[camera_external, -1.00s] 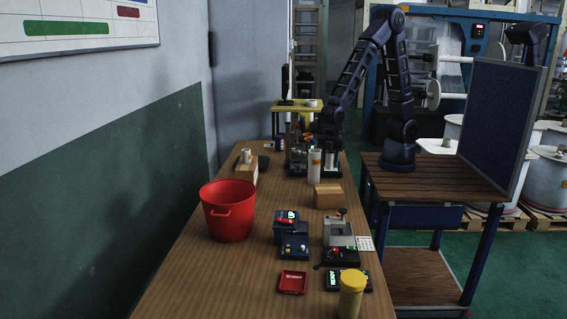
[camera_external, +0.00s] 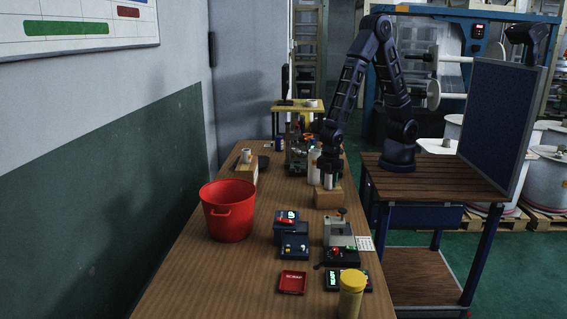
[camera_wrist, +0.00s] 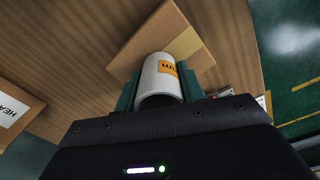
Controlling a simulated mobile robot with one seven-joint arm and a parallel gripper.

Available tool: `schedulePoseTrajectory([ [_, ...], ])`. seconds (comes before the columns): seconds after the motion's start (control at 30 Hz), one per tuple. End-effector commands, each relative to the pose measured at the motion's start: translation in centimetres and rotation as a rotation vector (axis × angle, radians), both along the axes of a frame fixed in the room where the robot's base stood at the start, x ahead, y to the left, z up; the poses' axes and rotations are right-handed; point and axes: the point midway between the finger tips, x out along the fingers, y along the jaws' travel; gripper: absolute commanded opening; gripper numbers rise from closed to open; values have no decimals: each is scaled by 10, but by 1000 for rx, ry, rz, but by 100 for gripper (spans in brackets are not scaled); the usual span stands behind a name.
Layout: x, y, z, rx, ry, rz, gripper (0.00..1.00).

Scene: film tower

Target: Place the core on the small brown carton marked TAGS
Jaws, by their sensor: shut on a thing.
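The core (camera_wrist: 160,75) is a white hollow cylinder with an orange label. In the wrist view it sits between the two fingers of my gripper (camera_wrist: 160,92), which is shut on it. A small brown carton (camera_wrist: 160,28) lies just beyond the core in that view; no TAGS mark is readable. In the external view my gripper (camera_external: 330,184) points down at the carton (camera_external: 328,200), with the core mostly hidden between the fingers. I cannot tell whether the core touches the carton's top.
A white cylinder (camera_external: 313,166) stands close to the left of my gripper. A red bucket (camera_external: 228,212), a grey device (camera_external: 338,232) and a yellow-lidded jar (camera_external: 351,290) stand nearer the camera. A labelled carton (camera_wrist: 22,112) is at the wrist view's left. Bare tabletop lies left of the carton.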

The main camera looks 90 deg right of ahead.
Motion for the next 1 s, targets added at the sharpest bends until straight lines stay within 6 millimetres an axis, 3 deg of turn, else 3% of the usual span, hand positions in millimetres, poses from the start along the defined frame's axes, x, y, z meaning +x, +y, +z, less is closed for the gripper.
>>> schedulePoseTrajectory([
  [0.27,0,0,-3,0,0,0,17],
  [0.3,0,0,-2,0,0,0,47],
  [0.4,0,0,-2,0,0,0,61],
  [0.77,0,0,2,1,-2,0,61],
  [1.0,1,0,30,3,-3,0,61],
])
